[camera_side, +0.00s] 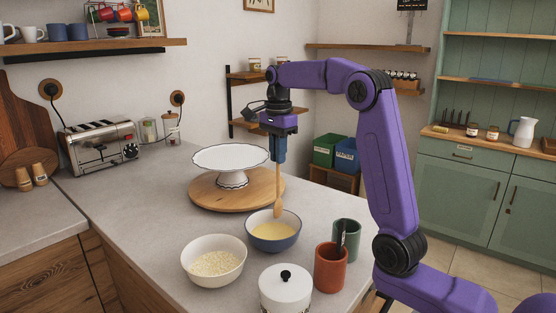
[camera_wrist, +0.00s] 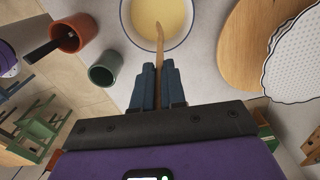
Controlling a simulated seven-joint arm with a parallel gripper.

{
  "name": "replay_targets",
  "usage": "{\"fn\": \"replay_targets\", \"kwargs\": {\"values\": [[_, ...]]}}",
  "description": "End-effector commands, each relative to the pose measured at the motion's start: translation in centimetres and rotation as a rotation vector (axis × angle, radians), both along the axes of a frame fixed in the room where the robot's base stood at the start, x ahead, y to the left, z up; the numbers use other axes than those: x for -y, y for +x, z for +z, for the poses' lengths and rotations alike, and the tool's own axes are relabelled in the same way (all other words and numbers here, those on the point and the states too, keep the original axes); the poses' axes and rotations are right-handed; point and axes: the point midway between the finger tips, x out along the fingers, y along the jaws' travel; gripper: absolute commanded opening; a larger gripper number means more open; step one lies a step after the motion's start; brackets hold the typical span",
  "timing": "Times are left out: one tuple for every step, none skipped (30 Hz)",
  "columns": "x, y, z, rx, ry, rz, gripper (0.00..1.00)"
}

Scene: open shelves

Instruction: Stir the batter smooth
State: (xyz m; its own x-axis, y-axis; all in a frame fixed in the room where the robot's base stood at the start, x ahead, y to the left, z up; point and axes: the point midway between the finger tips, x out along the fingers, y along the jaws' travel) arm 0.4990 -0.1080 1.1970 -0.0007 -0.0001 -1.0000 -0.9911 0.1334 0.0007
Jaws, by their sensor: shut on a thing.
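My gripper (camera_side: 279,158) is above the counter, shut on the handle of a wooden spoon (camera_side: 278,208). The spoon hangs nearly upright, with its head at the blue bowl (camera_side: 273,244). Pale yellow batter (camera_side: 272,231) lies in this bowl. In the wrist view, my gripper (camera_wrist: 159,68) points toward the bowl (camera_wrist: 188,41), and the spoon (camera_wrist: 160,40) reaches over the batter (camera_wrist: 158,16). I cannot tell whether the spoon's tip touches the batter.
A white bowl of pale flakes (camera_side: 214,270), a white lidded pot (camera_side: 286,293), an orange cup (camera_side: 331,268) and a green cup (camera_side: 347,233) stand close by. A white cake stand (camera_side: 232,158) on a round wooden board (camera_side: 208,197) is behind the batter bowl.

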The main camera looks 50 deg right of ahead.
Motion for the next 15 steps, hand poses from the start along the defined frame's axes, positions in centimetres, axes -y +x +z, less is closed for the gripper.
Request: {"fn": "replay_targets", "kwargs": {"values": [[0.0,0.0,0.1,0.0,0.0,0.0,0.0],[0.0,0.0,0.2,0.0,0.0,0.0,0.0],[0.0,0.0,0.3,0.001,0.0,0.0,0.0],[0.0,0.0,0.4,0.001,0.0,0.0,0.0],[0.0,0.0,0.5,0.002,0.0,0.0,0.0],[0.0,0.1,0.8,0.003,0.0,0.0,0.0],[0.0,0.0,1.0,0.002,0.0,0.0,0.0],[0.0,0.1,1.3,0.003,0.0,0.0,0.0],[0.0,0.1,1.6,0.003,0.0,0.0,0.0],[0.0,0.1,1.9,0.002,0.0,0.0,0.0],[0.0,0.1,2.2,0.003,0.0,0.0,0.0],[0.0,0.1,2.5,0.003,0.0,0.0,0.0],[0.0,0.0,2.7,0.002,0.0,0.0,0.0],[0.0,0.1,3.0,0.003,0.0,0.0,0.0],[0.0,0.1,3.3,0.003,0.0,0.0,0.0]]}}
